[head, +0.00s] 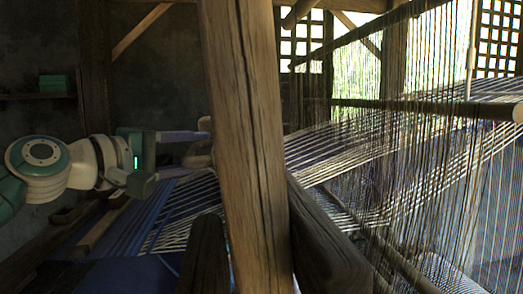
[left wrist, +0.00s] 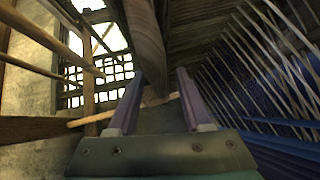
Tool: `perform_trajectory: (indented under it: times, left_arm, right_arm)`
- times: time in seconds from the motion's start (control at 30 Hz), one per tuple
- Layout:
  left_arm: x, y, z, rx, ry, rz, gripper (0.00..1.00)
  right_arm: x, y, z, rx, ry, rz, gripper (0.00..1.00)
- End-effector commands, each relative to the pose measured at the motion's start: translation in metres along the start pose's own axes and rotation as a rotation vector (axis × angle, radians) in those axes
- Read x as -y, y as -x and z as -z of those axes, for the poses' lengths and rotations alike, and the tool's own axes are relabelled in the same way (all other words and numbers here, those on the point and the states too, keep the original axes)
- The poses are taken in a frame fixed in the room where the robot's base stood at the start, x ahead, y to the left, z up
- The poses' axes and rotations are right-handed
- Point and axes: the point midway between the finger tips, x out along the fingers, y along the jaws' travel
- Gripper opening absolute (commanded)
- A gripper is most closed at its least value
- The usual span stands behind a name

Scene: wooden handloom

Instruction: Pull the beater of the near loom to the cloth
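My left gripper (head: 185,137) reaches in from the left at the loom, its fingers pointing right toward a rounded wooden bar (head: 199,156). This bar looks like part of the beater, but most of it is hidden behind a thick post. In the left wrist view, my left gripper (left wrist: 160,82) has its two fingers apart. A wooden bar (left wrist: 146,40) comes down between and beyond them; I cannot tell if it touches either finger. The blue cloth (head: 135,228) lies below the gripper, with pale warp threads (head: 190,208) running from it to the right. My right gripper is not in view.
A thick upright post (head: 245,150) blocks the middle of the head view. Dark beams (head: 325,235) stand low in front. Hanging heddle threads (head: 430,150) fill the right side. A shelf with a green box (head: 55,83) is at the far left.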

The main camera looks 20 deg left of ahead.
Motion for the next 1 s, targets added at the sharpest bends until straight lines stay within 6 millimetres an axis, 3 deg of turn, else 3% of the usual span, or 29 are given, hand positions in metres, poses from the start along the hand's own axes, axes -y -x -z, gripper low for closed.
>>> perform_trajectory:
  times: [0.07, 0.43, 1.0]
  left_arm:
    - [0.0, 0.0002, 0.0001, 0.0, 0.0, 0.0, 0.42]
    - [-0.0001, 0.0004, 0.0002, 0.0, 0.0, 0.0, 0.0]
    - [-0.0002, 0.0004, 0.0003, 0.0, 0.0, -0.001, 0.0]
  right_arm:
    - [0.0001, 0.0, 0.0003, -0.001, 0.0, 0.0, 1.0]
    - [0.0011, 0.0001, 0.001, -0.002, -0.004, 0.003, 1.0]
    - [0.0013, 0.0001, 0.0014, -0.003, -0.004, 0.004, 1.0]
